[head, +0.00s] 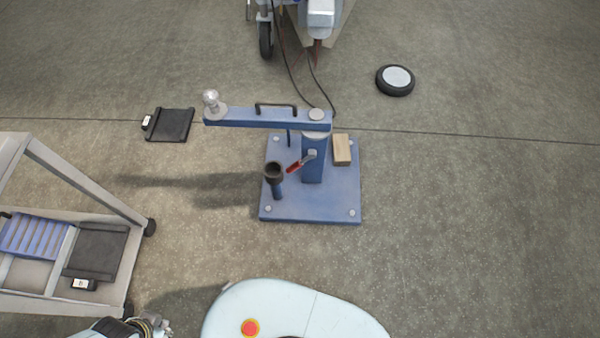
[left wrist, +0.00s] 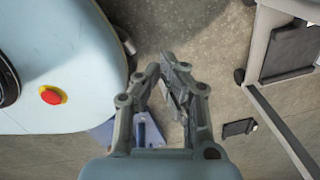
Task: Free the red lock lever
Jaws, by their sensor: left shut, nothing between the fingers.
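The red lock lever (head: 297,164) sits low on the front of the blue post (head: 313,170), slanting down to the left from a pale pivot. The post stands on a blue base plate (head: 335,205) and carries a blue swing arm (head: 265,118) with a ball (head: 211,98) at its left end. My left gripper (left wrist: 162,72) is shut and empty in the left wrist view, well away from the lever. Part of the blue base plate (left wrist: 150,128) shows past its fingers there; the lever cannot be made out. My right gripper is not in view.
A wooden block (head: 342,150) and a dark cup on a short post (head: 274,172) are on the base plate. A grey cart (head: 85,180) stands at left. A black flat tray (head: 170,124) and a wheel (head: 395,80) lie on the floor. Floor right of the stand is clear.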

